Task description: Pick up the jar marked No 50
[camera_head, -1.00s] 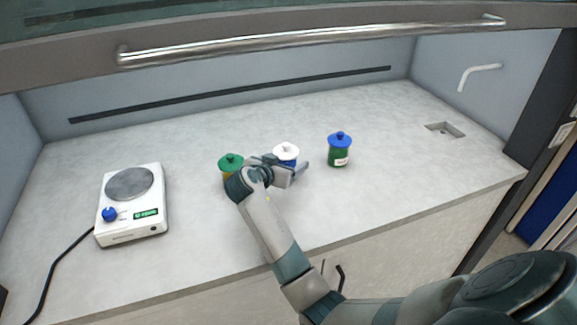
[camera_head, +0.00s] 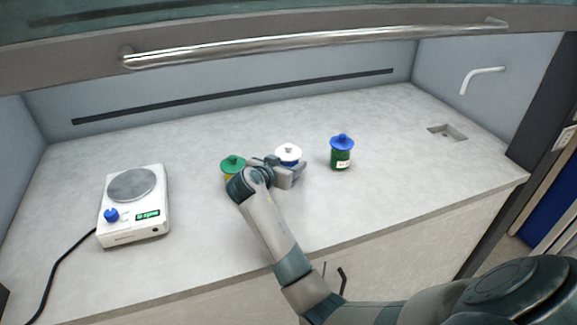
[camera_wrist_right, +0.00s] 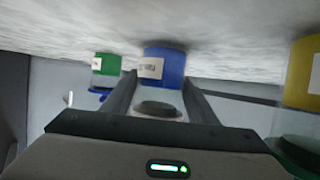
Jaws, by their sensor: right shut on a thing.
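Three jars stand on the worktop. The middle jar (camera_head: 288,152) has a white lid and a blue body; the right wrist view shows its body (camera_wrist_right: 172,66) with a pale label too small to read. My right gripper (camera_head: 288,172) is shut on this jar, a finger on each side. A jar with a blue lid and green body (camera_head: 341,152) stands to the right, its label unreadable. A jar with a green lid and yellow body (camera_head: 232,163) stands to the left, partly hidden by my wrist. I cannot tell which is No 50. My left gripper is out of view.
A white hotplate or scale (camera_head: 134,206) with a blue knob and black cable stands on the left. A small sink (camera_head: 447,133) is at the right end. The worktop (camera_head: 200,262) is clear in front. A metal rail (camera_head: 320,40) crosses above.

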